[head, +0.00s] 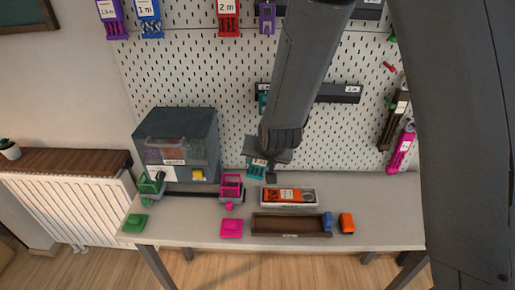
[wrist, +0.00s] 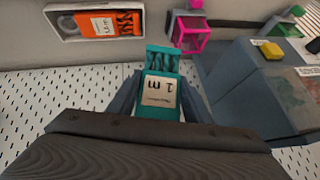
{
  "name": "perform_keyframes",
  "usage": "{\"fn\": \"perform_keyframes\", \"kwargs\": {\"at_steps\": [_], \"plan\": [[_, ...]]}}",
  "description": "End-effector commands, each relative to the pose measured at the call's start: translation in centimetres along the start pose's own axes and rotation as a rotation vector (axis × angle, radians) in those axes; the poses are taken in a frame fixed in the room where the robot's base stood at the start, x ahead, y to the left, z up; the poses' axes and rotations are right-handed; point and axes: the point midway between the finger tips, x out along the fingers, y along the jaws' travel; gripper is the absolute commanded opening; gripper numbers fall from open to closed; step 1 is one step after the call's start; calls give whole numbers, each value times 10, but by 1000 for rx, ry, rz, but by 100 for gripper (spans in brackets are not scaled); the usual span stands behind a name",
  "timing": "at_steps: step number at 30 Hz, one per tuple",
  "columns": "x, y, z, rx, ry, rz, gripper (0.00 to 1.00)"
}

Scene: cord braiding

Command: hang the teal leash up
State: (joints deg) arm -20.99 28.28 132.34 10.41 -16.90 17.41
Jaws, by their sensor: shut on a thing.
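The teal leash (head: 256,170) hangs from my gripper (head: 268,165), above the back of the bench and in front of the pegboard. In the wrist view the teal leash (wrist: 163,90) sits between my two dark fingers (wrist: 160,98), with its cream label reading "1 m" upside down. My gripper is shut on it. A dark rail (head: 338,93) with small white labels is fixed to the pegboard above. A piece of teal shows at the rail's left end, partly hidden behind my arm.
Purple, blue and red leashes (head: 228,18) hang along the top; a pink one (head: 402,150) hangs at right. On the bench (head: 380,225) are a grey machine (head: 180,130), pink frame (head: 231,186), white tray with orange pack (head: 289,196) and brown tray (head: 285,235). The bench's right is clear.

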Motion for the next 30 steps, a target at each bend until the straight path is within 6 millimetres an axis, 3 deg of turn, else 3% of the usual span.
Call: {"fn": "perform_keyframes", "kwargs": {"at_steps": [7,30], "plan": [[-10,-10,1,-12,57,-28,13],[16,-9,-38,-8,57,-25,13]]}}
